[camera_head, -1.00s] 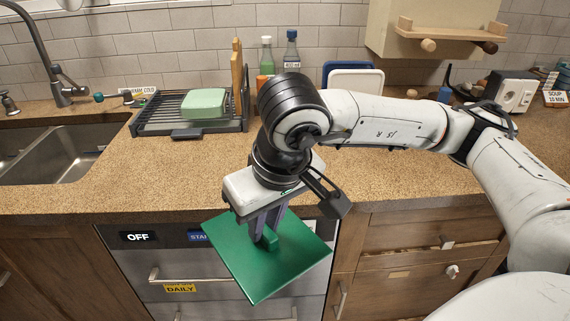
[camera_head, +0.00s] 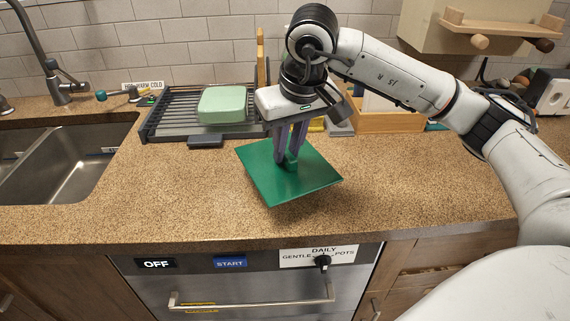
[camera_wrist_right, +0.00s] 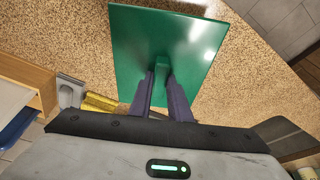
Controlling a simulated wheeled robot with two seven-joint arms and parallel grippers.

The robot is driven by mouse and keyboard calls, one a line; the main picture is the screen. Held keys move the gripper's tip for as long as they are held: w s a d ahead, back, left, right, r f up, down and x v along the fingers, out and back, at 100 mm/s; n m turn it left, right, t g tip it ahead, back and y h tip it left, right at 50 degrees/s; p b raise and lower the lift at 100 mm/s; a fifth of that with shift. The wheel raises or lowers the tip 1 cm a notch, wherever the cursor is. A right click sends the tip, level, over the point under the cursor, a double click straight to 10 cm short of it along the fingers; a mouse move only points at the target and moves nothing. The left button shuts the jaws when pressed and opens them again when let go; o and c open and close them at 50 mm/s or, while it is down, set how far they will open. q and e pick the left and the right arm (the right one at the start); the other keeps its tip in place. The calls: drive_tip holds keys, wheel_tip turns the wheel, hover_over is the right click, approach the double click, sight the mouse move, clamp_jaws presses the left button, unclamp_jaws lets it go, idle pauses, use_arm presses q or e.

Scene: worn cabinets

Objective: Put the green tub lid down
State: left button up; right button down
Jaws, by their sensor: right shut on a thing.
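The green tub lid (camera_head: 268,180) is a flat dark green square with a raised handle in its middle. My right gripper (camera_head: 291,158) is shut on that handle from above. In the head view the lid is over the speckled brown counter (camera_head: 180,190), slightly tilted; a shadow shows below its front corner, and I cannot tell whether any edge touches. In the right wrist view the lid (camera_wrist_right: 150,35) hangs from the fingers (camera_wrist_right: 162,88) with the counter behind it. My left gripper is not in view.
A dish rack (camera_head: 165,122) with a pale green tub (camera_head: 222,104) stands behind and left of the lid. A sink (camera_head: 75,175) is at the left. A wooden tray (camera_head: 385,122) is behind to the right.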

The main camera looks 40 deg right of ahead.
sight(288, 155)
drive_tip(key=shift+f, duration=2.15)
drive_tip(key=shift+f, duration=0.25)
drive_tip(key=c, duration=1.7)
unclamp_jaws()
drive_tip(key=shift+r, duration=0.1)
drive_tip(key=shift+o, duration=0.2)
drive_tip(key=shift+r, duration=0.3)
drive_tip(key=v, duration=1.1)
drive_tip(key=shift+r, duration=0.35)
drive_tip(key=shift+s, duration=0.1)
